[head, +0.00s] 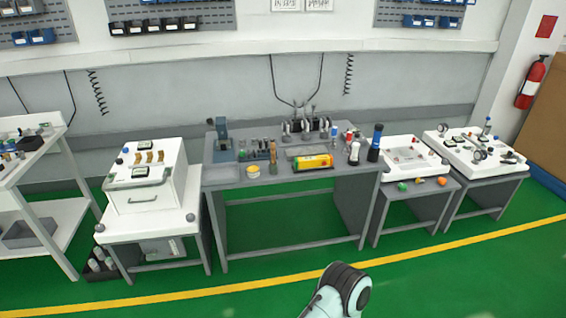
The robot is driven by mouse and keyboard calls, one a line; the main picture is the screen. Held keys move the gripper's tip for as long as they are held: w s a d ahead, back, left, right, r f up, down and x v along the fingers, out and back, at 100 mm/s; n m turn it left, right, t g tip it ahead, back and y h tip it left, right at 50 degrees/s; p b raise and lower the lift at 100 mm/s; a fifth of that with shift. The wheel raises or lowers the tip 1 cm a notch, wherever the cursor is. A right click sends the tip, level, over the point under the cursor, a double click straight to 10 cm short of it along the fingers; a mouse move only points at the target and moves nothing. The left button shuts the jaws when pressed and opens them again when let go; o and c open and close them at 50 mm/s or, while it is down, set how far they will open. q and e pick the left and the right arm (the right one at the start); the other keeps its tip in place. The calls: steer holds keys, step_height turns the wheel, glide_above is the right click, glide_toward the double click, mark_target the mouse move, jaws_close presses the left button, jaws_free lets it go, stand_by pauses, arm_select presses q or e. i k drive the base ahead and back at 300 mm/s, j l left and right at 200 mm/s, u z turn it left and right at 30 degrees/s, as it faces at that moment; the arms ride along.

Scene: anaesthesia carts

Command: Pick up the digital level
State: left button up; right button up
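A yellow bar-shaped object with red-orange parts (312,161) lies near the front edge of the grey middle workbench (235,181), right of centre. It may be the digital level, but it is too small to be sure. No gripper shows in the head view. A pale and black part of my own arm (343,290) stands at the bottom, well in front of the bench, and no fingers are visible on it.
Small tools and a blue-grey device (222,134) crowd the bench. A dark blue cylinder (375,143) stands at its right. A white case (150,177) is on the left cart; white-topped carts (408,157) stand right. Green floor (440,285) in front is clear.

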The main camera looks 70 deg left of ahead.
mark_target(307, 163)
steer(key=u, duration=2)
steer(key=i+u, duration=0.2)
steer(key=i, duration=0.9)
